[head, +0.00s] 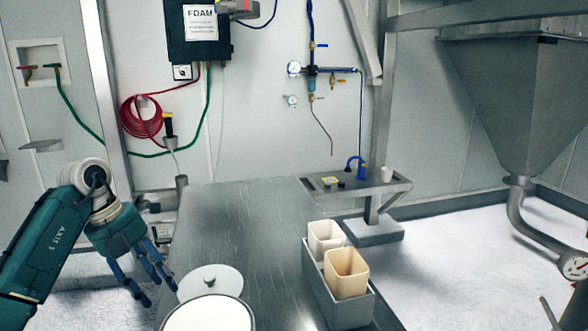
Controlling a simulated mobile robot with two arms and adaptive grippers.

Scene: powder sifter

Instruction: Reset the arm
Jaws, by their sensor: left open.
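My left arm comes in from the left, teal with a pale wrist joint. My left gripper (150,282) has dark blue fingers that point down and are spread open, with nothing between them. It hangs beside the left edge of the metal table (240,225), close to a round white lid (210,284) with a knob. My right gripper is not in view.
A round container with white contents (208,315) stands at the table's front, cut off below. A grey holder (337,296) with a white bin (324,236) and a beige bin (347,273) stands to its right. The table's far middle is clear. A steel hopper (520,95) hangs at right.

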